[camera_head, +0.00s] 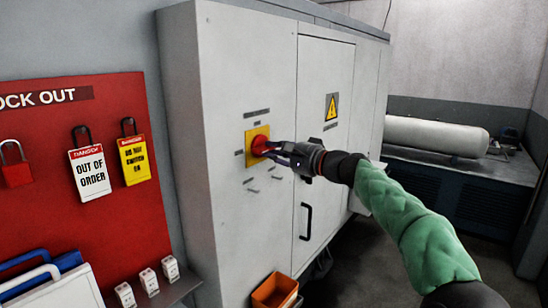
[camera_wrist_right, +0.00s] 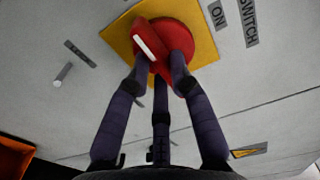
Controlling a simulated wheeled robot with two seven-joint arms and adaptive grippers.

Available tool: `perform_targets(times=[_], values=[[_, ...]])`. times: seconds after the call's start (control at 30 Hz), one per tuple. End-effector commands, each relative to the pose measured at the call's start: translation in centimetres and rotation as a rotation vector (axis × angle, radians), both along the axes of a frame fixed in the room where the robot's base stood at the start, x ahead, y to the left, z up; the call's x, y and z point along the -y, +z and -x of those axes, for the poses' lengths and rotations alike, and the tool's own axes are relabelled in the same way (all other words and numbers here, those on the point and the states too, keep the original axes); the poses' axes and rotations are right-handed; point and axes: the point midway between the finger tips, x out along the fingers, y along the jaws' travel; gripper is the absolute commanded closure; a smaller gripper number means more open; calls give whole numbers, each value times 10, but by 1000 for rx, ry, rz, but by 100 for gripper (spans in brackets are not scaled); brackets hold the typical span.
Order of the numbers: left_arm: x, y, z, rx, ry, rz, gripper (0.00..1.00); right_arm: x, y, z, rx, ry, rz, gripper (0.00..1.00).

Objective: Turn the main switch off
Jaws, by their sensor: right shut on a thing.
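The main switch is a red rotary knob (camera_head: 260,144) on a yellow square plate (camera_head: 249,160), on the side of the grey cabinet. My right gripper (camera_head: 272,151) reaches it from the right, with its fingers at the knob. In the right wrist view the knob's red handle (camera_wrist_right: 151,42), with a white stripe, stands slanted over a round red base. The dark fingers of my right gripper (camera_wrist_right: 160,78) are closed around the handle. An "ON" label (camera_wrist_right: 217,14) is beside the plate. No "OFF" label is readable. My left gripper is not in view.
A red lockout board (camera_head: 110,95) with tags and padlocks hangs left of the cabinet. An orange bin (camera_head: 274,291) is below the switch. The cabinet door has a black handle (camera_head: 306,221). Small pegs stick out below the switch. A white tank (camera_head: 435,135) lies at the right.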

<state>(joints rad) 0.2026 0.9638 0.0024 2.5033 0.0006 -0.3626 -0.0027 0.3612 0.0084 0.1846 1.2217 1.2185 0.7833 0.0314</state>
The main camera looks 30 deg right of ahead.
Motion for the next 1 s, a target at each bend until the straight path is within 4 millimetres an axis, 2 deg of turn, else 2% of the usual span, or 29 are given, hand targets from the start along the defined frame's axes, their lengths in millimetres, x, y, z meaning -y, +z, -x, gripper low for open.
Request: perform_targets(times=[0.43,0.47,0.5,0.53,0.87,1.0], values=[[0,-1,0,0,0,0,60,-1,-1,0,3,2,12,100],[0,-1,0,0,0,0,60,-1,-1,0,3,2,12,73],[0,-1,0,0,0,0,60,-1,-1,0,3,2,12,61],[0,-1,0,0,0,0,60,-1,-1,0,2,2,11,54],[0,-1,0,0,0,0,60,0,0,0,3,1,10,54],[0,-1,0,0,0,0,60,4,0,9,3,-1,11,54]])
